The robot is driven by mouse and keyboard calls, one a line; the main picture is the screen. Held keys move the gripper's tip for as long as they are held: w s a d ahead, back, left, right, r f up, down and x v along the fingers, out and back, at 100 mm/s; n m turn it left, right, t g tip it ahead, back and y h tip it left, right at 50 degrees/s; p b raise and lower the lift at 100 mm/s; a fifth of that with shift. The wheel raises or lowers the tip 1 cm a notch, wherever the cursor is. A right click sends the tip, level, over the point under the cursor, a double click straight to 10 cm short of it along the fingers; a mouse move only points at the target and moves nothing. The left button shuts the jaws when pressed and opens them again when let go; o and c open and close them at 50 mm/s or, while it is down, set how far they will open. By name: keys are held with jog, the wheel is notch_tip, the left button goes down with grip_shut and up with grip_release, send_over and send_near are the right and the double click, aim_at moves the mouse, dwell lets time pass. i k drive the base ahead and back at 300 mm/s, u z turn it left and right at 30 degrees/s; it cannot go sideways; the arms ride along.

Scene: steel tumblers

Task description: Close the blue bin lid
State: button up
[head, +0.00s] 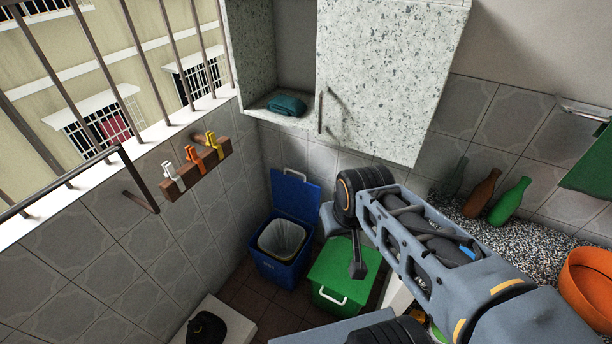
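The blue bin (274,266) stands on the floor in the corner by the tiled wall, with a pale liner inside. Its blue lid (295,194) is open, standing up at the back of the bin, with a light handle at its top edge. My arm reaches in from the lower right. What looks like part of my gripper (357,262) shows dark over the green bin, to the right of the blue bin and apart from it. Its fingers cannot be made out clearly, and I see nothing held.
A green bin (338,268) with its lid shut stands just right of the blue bin. A speckled cabinet door (385,75) hangs above. Bottles (510,201) and an orange bowl (588,285) are on the counter at right. A peg rack (197,170) is on the left wall.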

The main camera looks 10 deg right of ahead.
aim_at(301, 199)
jog(key=z, duration=0.25)
jog(key=k, duration=0.25)
jog(key=u, duration=1.1)
jog(key=i, duration=0.5)
jog(key=z, duration=0.2)
